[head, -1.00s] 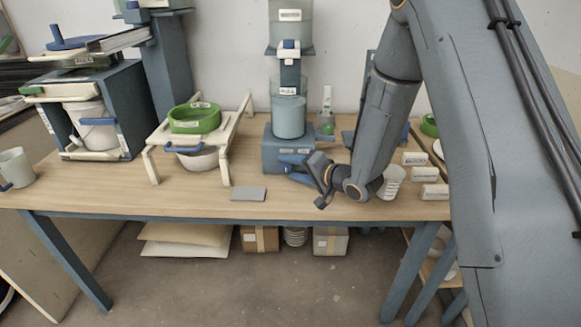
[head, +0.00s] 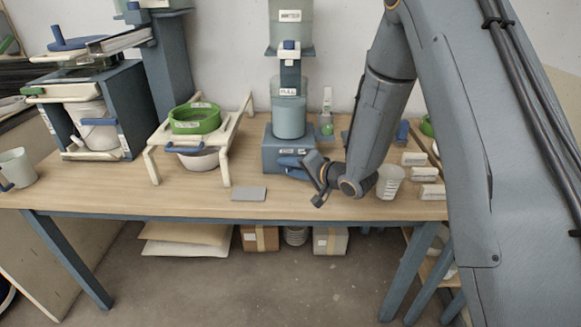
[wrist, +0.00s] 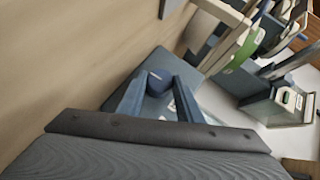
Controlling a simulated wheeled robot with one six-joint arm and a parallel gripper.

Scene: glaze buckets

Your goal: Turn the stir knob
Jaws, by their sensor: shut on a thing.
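The stir knob (wrist: 158,82) is a round dark blue knob on the front of the blue stirrer base (head: 275,150). In the wrist view my gripper (wrist: 155,92) has one blue finger on each side of the knob and is shut on it. In the head view my gripper (head: 292,166) is at the lower front of the base, and its fingers hide the knob. A clear container with pale blue glaze (head: 289,118) stands on the base.
A cream stand with a green sieve (head: 196,119) is to the left. A grey plate (head: 249,194) lies in front of the base. A white cup (head: 390,182) and several labelled blocks (head: 424,174) are to the right.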

